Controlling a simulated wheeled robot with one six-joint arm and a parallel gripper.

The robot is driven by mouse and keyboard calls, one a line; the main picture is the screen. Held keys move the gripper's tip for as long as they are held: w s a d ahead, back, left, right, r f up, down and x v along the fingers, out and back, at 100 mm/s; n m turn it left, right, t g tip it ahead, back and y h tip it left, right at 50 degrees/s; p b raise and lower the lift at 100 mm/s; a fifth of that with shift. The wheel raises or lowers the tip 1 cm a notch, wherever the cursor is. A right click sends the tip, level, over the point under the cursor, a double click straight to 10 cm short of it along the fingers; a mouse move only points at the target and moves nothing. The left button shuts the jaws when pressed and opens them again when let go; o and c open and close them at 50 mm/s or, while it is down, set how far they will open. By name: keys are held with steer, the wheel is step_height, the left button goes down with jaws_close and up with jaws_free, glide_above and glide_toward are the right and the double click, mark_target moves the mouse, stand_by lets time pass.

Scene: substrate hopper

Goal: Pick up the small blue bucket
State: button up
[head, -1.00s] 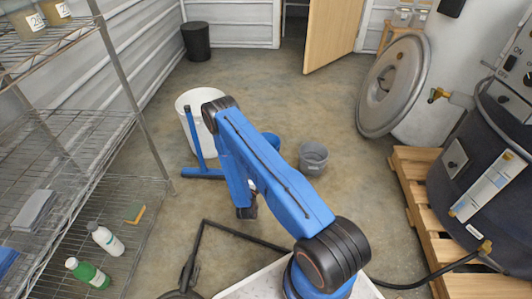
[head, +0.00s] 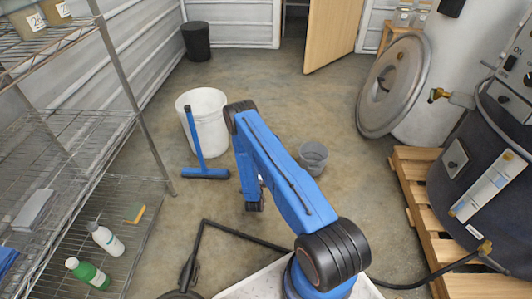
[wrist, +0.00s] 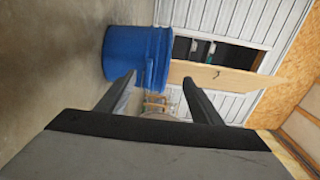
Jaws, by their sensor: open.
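The small blue bucket (wrist: 133,54) shows in the wrist view, above the picture's middle and ahead of my fingers. That view is turned on its side, with the floor at left, and the bucket looks upright on the floor. My gripper (wrist: 160,84) is open, with nothing between its two dark fingers. The bucket lies beyond the left fingertip, off to one side of the gap. In the head view I cannot see the bucket; my blue arm seems to cover it. My gripper end is low there, partly hidden under the arm.
A white bucket (head: 208,130) and a blue squeegee (head: 204,173) stand left of my arm. A grey bucket (head: 313,157) stands to its right. A wire shelf (head: 95,185) borders the left; a wooden pallet (head: 418,190) and dark vessel (head: 470,170) border the right.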

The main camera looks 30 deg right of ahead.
steer(key=x, duration=0.7)
steer(key=shift+d+f, duration=0.2)
steer(key=shift+s, duration=0.1)
steer(key=shift+c, duration=0.4)
jaws_close()
